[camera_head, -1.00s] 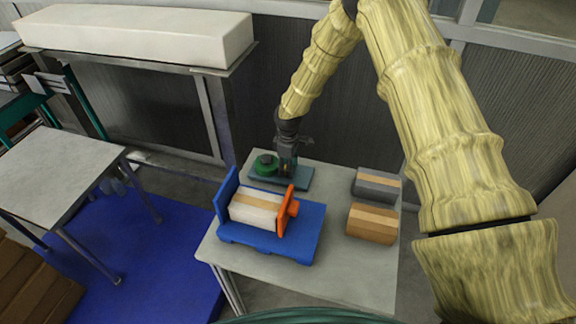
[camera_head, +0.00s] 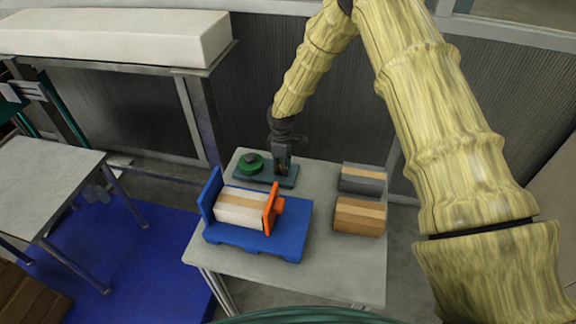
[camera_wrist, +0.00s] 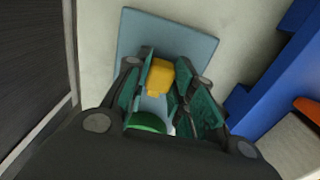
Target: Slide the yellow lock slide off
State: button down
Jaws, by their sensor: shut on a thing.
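The yellow lock slide (camera_wrist: 160,78) shows in the wrist view as a small block between my gripper's green-padded fingers (camera_wrist: 172,92). My gripper is shut on it, over the blue-grey base plate (camera_wrist: 133,35). In the head view my gripper (camera_head: 283,167) points down over the right part of the plate (camera_head: 250,180), and the yellow slide is hard to make out. A green round reel (camera_head: 250,162) stands on the plate's left part. A green rounded part (camera_wrist: 147,122) shows below the slide in the wrist view. The fingers hide part of the slide and what lies beneath it.
A grey box (camera_head: 360,178) and a brown box (camera_head: 357,217) lie at right. The table's front right is clear.

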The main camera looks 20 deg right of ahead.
jog(key=shift+d, duration=0.15)
jog(key=c, duration=1.2)
grip_release()
jog(key=shift+s+d, duration=0.1)
jog(key=shift+r, duration=0.1)
notch_tip(320, 180, up, 12)
